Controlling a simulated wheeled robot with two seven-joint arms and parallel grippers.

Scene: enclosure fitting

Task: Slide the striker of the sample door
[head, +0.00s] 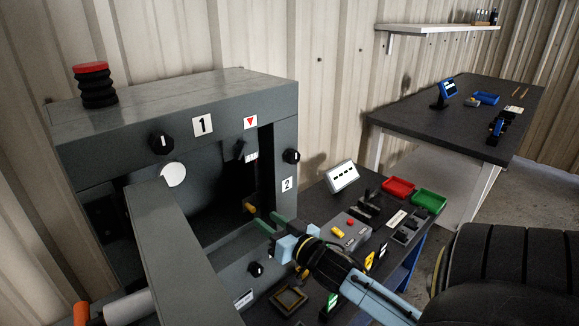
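A grey enclosure (190,92) stands at the left with a dark opening in its front. A long grey panel (172,250) juts toward me from the opening; it looks like a door swung open. A small yellow part (250,207) shows inside near the opening's right edge; I cannot tell whether it is the striker. My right gripper (272,222) has green fingertips apart with nothing visible between them. It is at the lower right of the opening, just in front of the yellow part. My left gripper is not in view.
Black knobs (161,144) sit on the enclosure front and a red-topped stack (95,84) on its roof. Right of it, a bench holds a white display (342,176), a red tray (398,187) and a green tray (429,201). A second table (440,118) stands behind.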

